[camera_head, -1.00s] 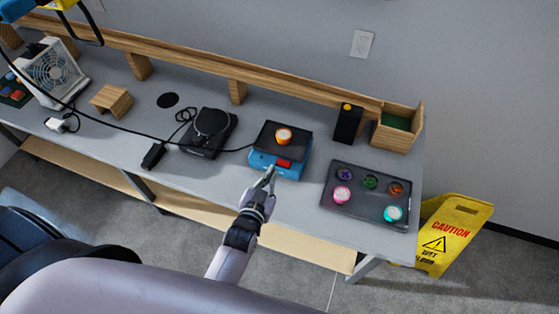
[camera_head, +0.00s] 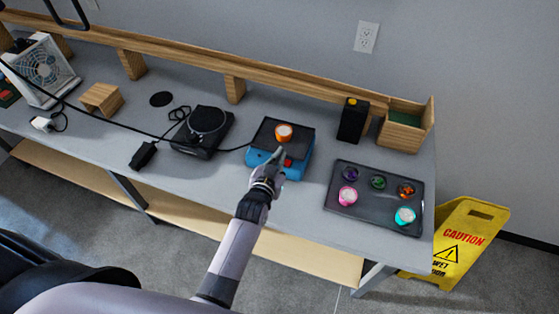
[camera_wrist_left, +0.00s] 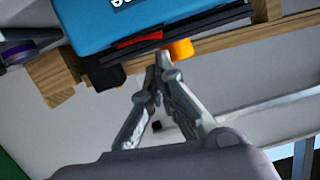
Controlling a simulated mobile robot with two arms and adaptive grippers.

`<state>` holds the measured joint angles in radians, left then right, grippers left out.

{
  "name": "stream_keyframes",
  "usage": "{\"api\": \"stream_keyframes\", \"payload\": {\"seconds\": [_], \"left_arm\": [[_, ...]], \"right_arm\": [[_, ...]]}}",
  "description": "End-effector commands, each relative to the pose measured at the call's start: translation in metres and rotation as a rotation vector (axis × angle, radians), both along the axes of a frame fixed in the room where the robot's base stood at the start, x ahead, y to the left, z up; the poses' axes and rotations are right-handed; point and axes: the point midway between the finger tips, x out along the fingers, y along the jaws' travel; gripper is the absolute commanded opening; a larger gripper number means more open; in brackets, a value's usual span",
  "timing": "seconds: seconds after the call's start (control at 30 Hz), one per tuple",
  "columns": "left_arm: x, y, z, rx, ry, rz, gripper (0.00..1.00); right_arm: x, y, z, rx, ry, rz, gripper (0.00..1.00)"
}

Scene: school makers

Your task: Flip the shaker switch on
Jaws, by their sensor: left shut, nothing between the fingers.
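The shaker (camera_head: 299,168) is a blue box with a dark top plate on the grey table. A small orange jar with a white top (camera_head: 284,133) stands on the plate. The red switch (camera_head: 288,162) is on the shaker's front face, partly hidden by my gripper. My left gripper (camera_head: 280,155) is shut and empty, its tips at the front of the shaker by the switch. In the left wrist view the shut fingertips (camera_wrist_left: 163,57) are close to the red switch (camera_wrist_left: 138,39) and the blue body (camera_wrist_left: 150,20). I cannot tell whether they touch. My right gripper is not in view.
A dark tray (camera_head: 335,200) with several colored jars lies right of the shaker. A black turntable-like device (camera_head: 205,130) with a cord is left. A black box (camera_head: 352,121) and a wooden bin (camera_head: 402,138) stand behind. A yellow caution sign (camera_head: 460,235) stands beside the table.

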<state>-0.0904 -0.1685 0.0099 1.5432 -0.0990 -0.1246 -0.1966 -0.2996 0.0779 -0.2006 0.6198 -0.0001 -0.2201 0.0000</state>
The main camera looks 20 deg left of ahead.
Motion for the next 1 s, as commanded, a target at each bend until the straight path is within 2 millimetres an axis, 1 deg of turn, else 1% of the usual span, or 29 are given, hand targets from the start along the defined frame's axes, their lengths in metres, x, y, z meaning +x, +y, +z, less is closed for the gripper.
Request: {"api": "stream_keyframes", "payload": {"seconds": [0.03,0.1,0.47,0.57,0.63,0.67,0.87,1.0], "left_arm": [[0.0,0.0,-0.004,0.0,0.0,0.0,0.0],[0.0,0.001,-0.005,0.0,0.0,0.0,0.0],[0.0,0.001,-0.005,-0.002,0.0,0.0,0.0],[0.0,0.004,-0.01,-0.047,0.001,-0.002,0.0],[0.0,0.007,-0.014,-0.115,0.004,-0.002,0.0],[0.0,0.005,-0.013,-0.113,0.003,-0.002,0.0],[0.0,0.005,-0.012,-0.11,0.003,0.0,0.0],[0.003,0.006,-0.001,-0.109,0.002,-0.001,0.0]], "right_arm": [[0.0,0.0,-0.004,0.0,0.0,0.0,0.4],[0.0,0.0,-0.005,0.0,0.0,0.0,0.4],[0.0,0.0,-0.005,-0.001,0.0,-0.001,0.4],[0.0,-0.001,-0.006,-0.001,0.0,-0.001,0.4],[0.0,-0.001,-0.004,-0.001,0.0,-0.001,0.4],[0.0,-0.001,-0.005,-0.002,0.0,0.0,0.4],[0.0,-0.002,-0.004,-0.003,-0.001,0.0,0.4],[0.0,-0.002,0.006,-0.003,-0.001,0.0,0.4]]}}
